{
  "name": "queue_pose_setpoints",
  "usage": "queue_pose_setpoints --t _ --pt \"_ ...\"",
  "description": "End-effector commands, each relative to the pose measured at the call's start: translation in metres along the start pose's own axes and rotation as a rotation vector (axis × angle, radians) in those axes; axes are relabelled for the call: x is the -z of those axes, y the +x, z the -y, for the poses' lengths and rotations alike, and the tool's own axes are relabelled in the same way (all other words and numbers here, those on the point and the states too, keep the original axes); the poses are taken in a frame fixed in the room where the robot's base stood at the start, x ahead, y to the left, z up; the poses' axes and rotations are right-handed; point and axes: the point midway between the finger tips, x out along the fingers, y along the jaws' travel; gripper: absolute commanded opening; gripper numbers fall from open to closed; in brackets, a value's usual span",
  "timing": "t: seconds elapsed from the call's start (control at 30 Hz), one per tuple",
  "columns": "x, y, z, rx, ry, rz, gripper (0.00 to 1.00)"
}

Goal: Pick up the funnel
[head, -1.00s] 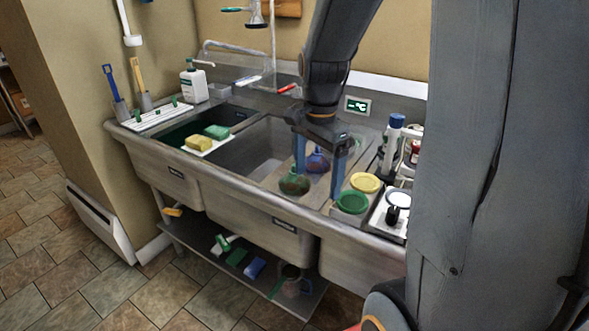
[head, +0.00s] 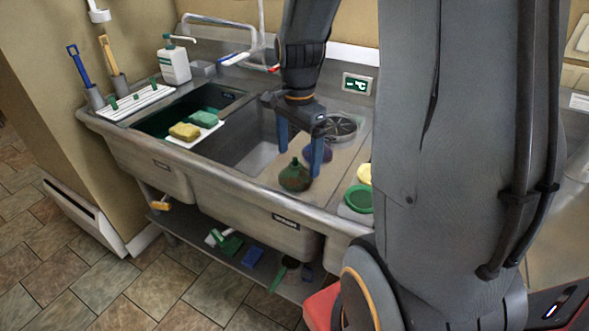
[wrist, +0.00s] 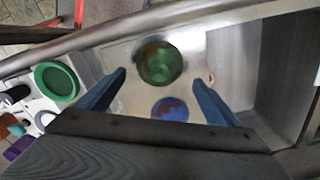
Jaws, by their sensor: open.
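I cannot tell which one the task names. My gripper (head: 299,163) hangs open and empty over them, fingers pointing down. In the wrist view, the green one (wrist: 160,62) lies just beyond the fingertips (wrist: 159,80), roughly midway between them. The blue one (wrist: 170,110) lies between the fingers, closer to the palm. Neither is gripped. The right finger partly hides the blue one in the head view.
A green lid (head: 359,198) and a yellow lid (head: 365,173) sit to the right. A round strainer (head: 340,127) is behind. Sponges lie on a left ledge.

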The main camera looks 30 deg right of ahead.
Motion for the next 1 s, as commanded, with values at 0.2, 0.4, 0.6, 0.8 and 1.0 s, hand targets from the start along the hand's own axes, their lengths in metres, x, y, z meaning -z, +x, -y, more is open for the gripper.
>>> queue_pose_setpoints --t 0.2,0.4,0.6,0.8,1.0 --pt "-0.001 0.028 -0.003 -0.005 -0.001 0.002 0.87" --pt "-0.002 0.042 -0.002 -0.002 -0.003 0.001 0.87" --pt "-0.002 0.043 -0.002 -0.001 -0.004 0.0 0.87" --pt "-0.002 0.043 -0.002 -0.001 -0.005 0.0 0.6" --pt "-0.002 0.043 -0.001 -0.001 -0.005 0.0 0.43"
